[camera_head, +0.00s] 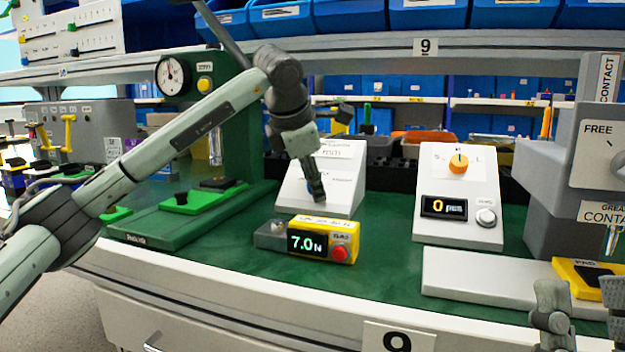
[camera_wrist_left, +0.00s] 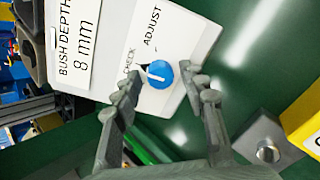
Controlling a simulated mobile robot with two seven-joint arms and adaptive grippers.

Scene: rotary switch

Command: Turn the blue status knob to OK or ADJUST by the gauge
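The blue status knob (camera_wrist_left: 159,74) shows in the left wrist view on a white sloped panel (camera_wrist_left: 185,40). A white pointer line runs across it, and the printed words CHECK and ADJUST are beside it. The OK label cannot be made out. My left gripper (camera_wrist_left: 160,92) is open, its fingers at either side of the knob; contact cannot be told. In the head view, my left gripper (camera_head: 318,192) hangs at the white panel (camera_head: 338,178) and hides the knob. The round dial gauge (camera_head: 172,76) stands on the green stand behind. My right gripper (camera_head: 583,290) is partly visible, fingers apart.
A yellow box (camera_head: 340,228) reading 7.0 N with a red button stands in front of the panel. A white panel with an orange knob (camera_head: 458,163) stands to the right. Grey machinery (camera_head: 560,200) fills the right. Green bench top (camera_head: 385,240) is clear between the panels.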

